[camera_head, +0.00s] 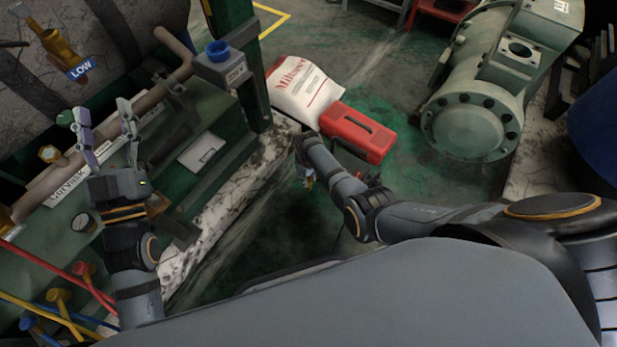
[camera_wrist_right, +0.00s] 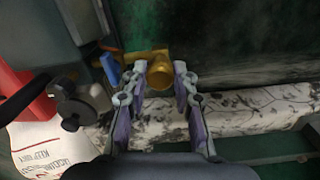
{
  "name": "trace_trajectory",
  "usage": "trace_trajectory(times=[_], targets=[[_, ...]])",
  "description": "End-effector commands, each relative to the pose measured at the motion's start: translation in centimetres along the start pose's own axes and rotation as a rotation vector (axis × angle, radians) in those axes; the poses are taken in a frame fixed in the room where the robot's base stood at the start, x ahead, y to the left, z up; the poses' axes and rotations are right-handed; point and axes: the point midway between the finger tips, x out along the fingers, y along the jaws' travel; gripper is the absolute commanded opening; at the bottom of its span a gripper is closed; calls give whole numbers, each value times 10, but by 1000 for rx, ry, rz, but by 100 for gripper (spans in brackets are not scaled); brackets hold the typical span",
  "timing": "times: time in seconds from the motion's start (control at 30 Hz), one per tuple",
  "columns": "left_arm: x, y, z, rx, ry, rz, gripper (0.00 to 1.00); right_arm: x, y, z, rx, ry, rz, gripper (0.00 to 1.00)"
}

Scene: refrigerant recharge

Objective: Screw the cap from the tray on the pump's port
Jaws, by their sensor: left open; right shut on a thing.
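My left gripper (camera_head: 101,112) is open and empty over the green machine (camera_head: 190,140); brass fittings (camera_head: 50,154) are below and left of it. My right gripper (camera_wrist_right: 155,82) is shut on a brass piece (camera_wrist_right: 160,71), which shows between its fingertips in the right wrist view. A small blue part (camera_wrist_right: 109,69) shows just left of the brass piece; I cannot tell if they are joined. In the head view my right forearm hides most of that gripper. I cannot identify the cap, the tray or the pump's port with certainty.
A red case (camera_head: 358,134) and a white printed bag (camera_head: 302,90) are on the floor beyond my right arm. A large grey-green compressor (camera_head: 475,110) stands at the right. A box with a blue top (camera_head: 217,50) is on the green frame. Coloured hoses (camera_head: 65,305) are at lower left.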

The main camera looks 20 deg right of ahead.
Motion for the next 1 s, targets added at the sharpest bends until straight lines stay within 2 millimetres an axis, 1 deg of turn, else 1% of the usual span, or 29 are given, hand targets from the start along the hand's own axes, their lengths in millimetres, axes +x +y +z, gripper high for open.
trace_trajectory(times=[0.13,0.3,0.37,0.63,0.67,0.77,0.8,0.97,1.0], targets=[[0,0,-1,0,0,0,52,0,0,0,26,-2,-1,0],[2,0,-4,0,0,0,52,0,-1,1,254,-3,-1,0],[2,0,-4,0,0,0,52,1,-1,1,300,-3,-1,0],[2,0,-4,0,0,0,52,1,-1,1,325,-3,-1,0],[2,0,-5,0,0,0,52,1,-1,1,349,-4,-1,0],[3,0,-6,0,0,0,52,1,-2,1,494,-3,-1,0],[3,0,-6,0,0,0,52,2,-2,1,501,-3,-1,31],[3,0,-6,0,0,0,52,2,-1,1,495,-2,0,53],[3,0,-6,0,0,0,52,1,-1,1,495,-2,0,54]])
